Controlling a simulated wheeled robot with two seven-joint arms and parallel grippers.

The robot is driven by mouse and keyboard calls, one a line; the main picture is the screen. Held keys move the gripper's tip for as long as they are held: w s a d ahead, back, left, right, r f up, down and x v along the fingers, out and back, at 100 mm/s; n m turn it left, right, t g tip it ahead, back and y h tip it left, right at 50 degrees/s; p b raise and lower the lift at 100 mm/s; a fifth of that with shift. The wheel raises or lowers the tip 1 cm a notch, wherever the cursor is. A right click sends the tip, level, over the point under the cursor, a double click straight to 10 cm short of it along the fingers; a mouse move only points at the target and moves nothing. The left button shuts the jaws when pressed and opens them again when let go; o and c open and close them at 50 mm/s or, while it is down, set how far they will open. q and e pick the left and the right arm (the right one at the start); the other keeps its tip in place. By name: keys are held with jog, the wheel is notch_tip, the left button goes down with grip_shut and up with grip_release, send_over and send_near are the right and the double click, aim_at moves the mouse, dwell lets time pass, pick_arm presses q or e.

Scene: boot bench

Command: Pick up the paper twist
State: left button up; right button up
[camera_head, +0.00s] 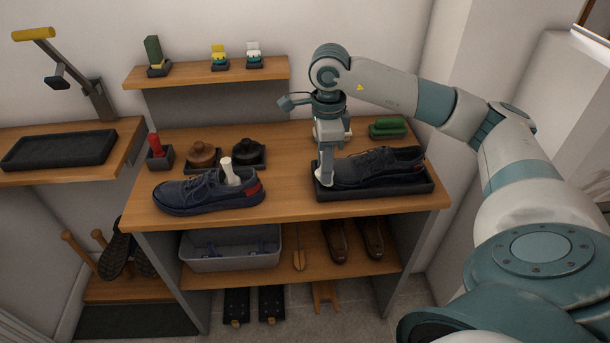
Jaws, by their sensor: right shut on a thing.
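My right gripper (325,174) points down at the left end of a black tray (378,193), beside a dark lace-up shoe (375,167). It is shut on a small white thing at its tips, which looks like a paper twist; the fingers hide most of it. I cannot tell whether it touches the tray or the shoe. Another white twist-like piece (228,170) stands upright in the opening of a navy shoe (205,192) with a red heel, on the bench top to the left. My left gripper is not in view.
Brown (202,153) and black (249,153) round-knobbed items and a red-handled item (155,148) stand behind the navy shoe. A green block (388,127) lies behind the tray. The bench top (286,185) is clear between the navy shoe and the tray. A grey bin (228,255) sits below.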

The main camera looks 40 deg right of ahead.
jog(key=shift+s+d+r+b, duration=0.2)
jog(key=shift+s+d+r, duration=0.2)
jog(key=shift+s, duration=0.2)
jog(key=shift+s+d+r+b, duration=0.15)
jog(key=shift+s+d+r, duration=0.1)
jog(key=shift+s+r, duration=0.25)
jog(key=shift+f, duration=0.1)
jog(key=s+a+f+n, duration=0.1)
jog(key=a+f+n, duration=0.1)
jog(key=a+n, duration=0.8)
jog(key=s+a+f+n, duration=0.2)
jog(key=a+n, duration=0.9)
jog(key=n, duration=0.3)
jog(key=shift+a+f, duration=0.2)
